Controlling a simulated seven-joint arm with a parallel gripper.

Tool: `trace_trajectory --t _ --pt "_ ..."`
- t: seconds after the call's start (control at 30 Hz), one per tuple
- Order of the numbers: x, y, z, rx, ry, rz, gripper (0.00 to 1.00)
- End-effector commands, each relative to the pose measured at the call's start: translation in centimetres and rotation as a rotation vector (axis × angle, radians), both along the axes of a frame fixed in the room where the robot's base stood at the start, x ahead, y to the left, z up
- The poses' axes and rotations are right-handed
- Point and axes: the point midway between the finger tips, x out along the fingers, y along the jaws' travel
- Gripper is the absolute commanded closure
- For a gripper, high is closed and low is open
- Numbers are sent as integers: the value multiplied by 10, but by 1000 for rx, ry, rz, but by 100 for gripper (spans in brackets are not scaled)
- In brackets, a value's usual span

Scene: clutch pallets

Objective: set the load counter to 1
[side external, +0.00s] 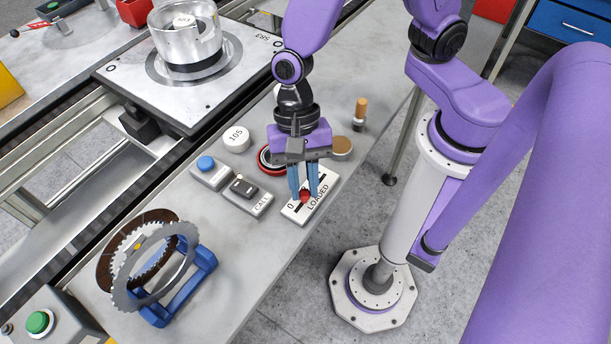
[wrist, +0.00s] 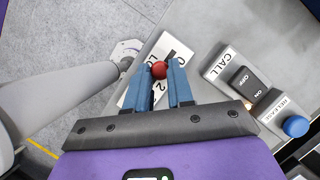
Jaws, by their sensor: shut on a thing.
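The load counter (side external: 327,187) is a white plate marked LOADED on the bench, with a dark slot and a round red knob (side external: 305,197). A 0 shows near its left end in the side view. In the wrist view the counter (wrist: 131,99) is partly covered by my fingers, and a 2 shows between them. My gripper (side external: 304,192) points down over the plate with its blue fingers shut on the red knob. The knob also shows between the fingertips in the wrist view (wrist: 159,69). The knob's exact mark cannot be read.
Left of the counter are a CALL switch box (side external: 247,195) and a RELEASE box with a blue button (side external: 206,164). A white 105 disc (side external: 236,138), a red ring (side external: 267,159) and a tan disc (side external: 341,147) stand behind. A blue stand (side external: 190,290) holds toothed discs at front left.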

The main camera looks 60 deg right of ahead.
Motion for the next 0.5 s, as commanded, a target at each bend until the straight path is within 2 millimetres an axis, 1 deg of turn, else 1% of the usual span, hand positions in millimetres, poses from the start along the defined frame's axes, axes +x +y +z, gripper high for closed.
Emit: trace_trajectory --t 0.07,0.1,0.17,0.2,0.5 --pt "0 0 0 2 -1 -1 100" --pt "0 0 0 2 -1 -1 75" --pt "0 0 0 2 -1 -1 55" --pt "0 0 0 1 0 0 52" --pt "0 0 1 1 0 0 52"
